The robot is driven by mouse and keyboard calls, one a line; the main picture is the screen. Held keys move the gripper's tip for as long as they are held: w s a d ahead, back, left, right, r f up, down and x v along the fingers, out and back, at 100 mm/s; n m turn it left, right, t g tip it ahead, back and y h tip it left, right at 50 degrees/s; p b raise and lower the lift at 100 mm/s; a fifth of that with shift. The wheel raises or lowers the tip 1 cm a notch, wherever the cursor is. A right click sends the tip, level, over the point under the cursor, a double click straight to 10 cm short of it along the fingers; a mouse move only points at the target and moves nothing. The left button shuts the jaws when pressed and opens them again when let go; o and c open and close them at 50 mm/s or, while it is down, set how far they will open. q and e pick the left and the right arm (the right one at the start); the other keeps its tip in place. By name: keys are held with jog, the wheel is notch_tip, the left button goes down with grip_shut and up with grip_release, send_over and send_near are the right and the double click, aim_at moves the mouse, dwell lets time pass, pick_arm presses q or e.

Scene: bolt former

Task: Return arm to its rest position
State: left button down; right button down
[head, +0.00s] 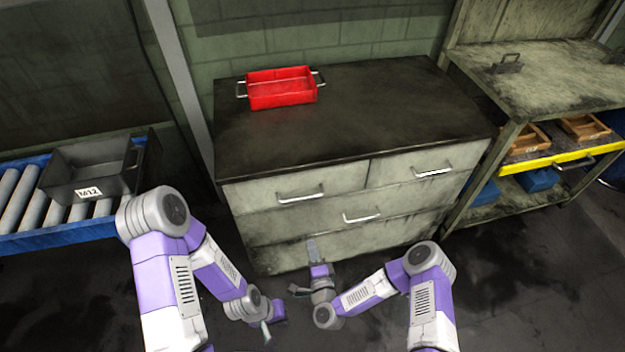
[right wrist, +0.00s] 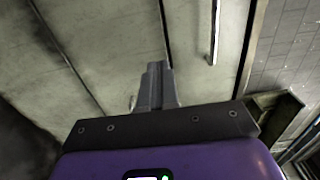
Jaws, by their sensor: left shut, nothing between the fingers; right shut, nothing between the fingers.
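My right gripper (head: 312,248) is shut and empty in the head view. It points away from me in front of the lower drawers of the grey drawer cabinet (head: 290,222). In the right wrist view its fingers (right wrist: 157,82) are together with nothing between them, and the cabinet front fills most of the background. I cannot tell how close the fingers are to it. My left gripper (head: 266,331) is low in the head view, shut, small and partly hidden by its own wrist. My two arms are bent at the elbows, one on each side.
A red tray (head: 282,91) with metal handles sits on the cabinet's dark top. At right is a shelf unit (head: 545,85) with wooden trays and blue bins. The cabinet's drawer handles stick out.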

jog(key=s+d+n+g+p, duration=0.3)
jog(key=s+d+n+g, duration=0.2)
jog(key=s+g, duration=0.3)
jog(key=s+d+n+g+p, duration=0.2)
jog(key=s+d+n+g, duration=0.4)
jog(key=s, duration=0.5)
jog(key=n+g, duration=0.1)
jog(key=g, duration=0.1)
jog(key=shift+s+r+g+p, duration=0.25)
jog(key=shift+s+g+p, duration=0.15)
